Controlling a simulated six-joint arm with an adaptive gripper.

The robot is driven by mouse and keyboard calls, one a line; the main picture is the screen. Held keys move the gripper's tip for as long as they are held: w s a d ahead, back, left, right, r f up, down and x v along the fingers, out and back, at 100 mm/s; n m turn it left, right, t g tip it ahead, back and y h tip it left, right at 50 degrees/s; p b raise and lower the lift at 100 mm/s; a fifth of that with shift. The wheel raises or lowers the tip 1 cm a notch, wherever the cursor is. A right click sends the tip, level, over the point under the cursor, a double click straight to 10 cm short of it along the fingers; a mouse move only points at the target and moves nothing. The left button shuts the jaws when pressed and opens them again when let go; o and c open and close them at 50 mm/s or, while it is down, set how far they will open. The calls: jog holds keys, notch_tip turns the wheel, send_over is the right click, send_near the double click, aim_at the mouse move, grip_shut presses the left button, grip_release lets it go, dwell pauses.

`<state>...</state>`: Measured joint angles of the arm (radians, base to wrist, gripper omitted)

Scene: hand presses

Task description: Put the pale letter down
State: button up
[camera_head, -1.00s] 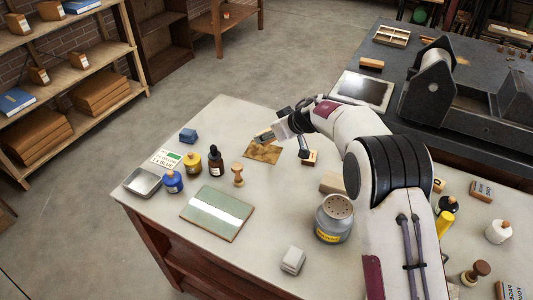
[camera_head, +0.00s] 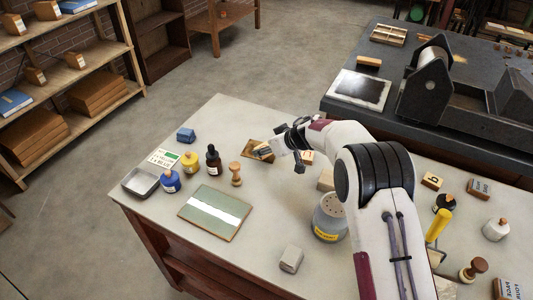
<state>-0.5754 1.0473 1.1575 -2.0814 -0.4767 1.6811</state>
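A small pale block (camera_head: 262,152), which may be the pale letter, shows at the tip of my gripper (camera_head: 277,147), over or on a brown plate (camera_head: 251,156) on the pale table. The gripper comes in from the right, low over the table. I cannot tell whether its fingers grip the block or only stand beside it, nor whether the block touches the plate. Part of the plate is hidden behind the block and gripper.
A wooden-handled stamp (camera_head: 236,174), a dark dropper bottle (camera_head: 213,159) and ink jars (camera_head: 190,162) stand to the left. A green board with a white strip (camera_head: 215,211) lies in front. A grey shaker jar (camera_head: 330,217) stands near my arm.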

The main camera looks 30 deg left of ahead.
jog(key=shift+f, duration=1.25)
jog(key=shift+f, duration=0.1)
jog(key=o, duration=1.1)
jog(key=shift+r, duration=0.2)
jog(key=shift+v, duration=5.95)
